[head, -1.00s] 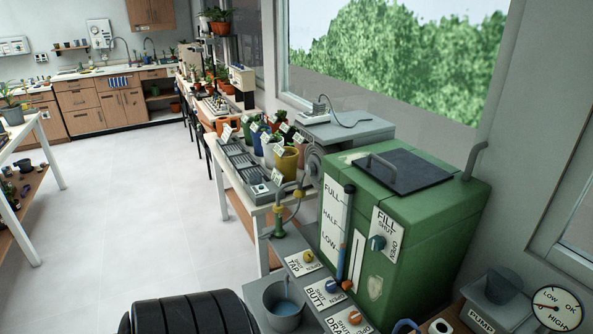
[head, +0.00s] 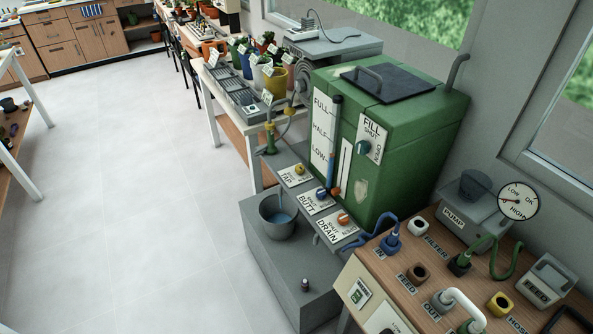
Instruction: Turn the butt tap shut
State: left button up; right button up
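The butt tap (head: 321,194) is a small blue knob on a white plate marked BUTT, SHUT and OPEN. The plate lies on a grey ledge in front of the green water butt (head: 405,165). The knob is too small for me to tell which mark it points to. A yellow tap knob (head: 299,169) is behind it to the left, and an orange drain knob (head: 343,218) is in front to the right. A teal fill knob (head: 362,148) is on the butt's front. Neither of my grippers is in view.
A grey bucket (head: 278,229) holding water stands on a grey step (head: 265,258) below the ledge. A wooden bench (head: 405,255) with a pump (head: 470,213), hoses and sockets stands at the lower right. The pale floor (head: 120,200) on the left is clear.

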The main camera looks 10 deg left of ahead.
aim_at(299, 168)
jog(key=u, duration=0.25)
jog(key=i+j+z, duration=0.1)
jog(key=z, duration=0.4)
jog(key=i+j+z, duration=0.1)
jog(key=j+z, duration=0.2)
jog(key=z, duration=0.15)
jog(key=j+z, duration=0.25)
jog(key=z, duration=0.25)
jog(key=j+z, duration=0.25)
jog(key=z, duration=0.2)
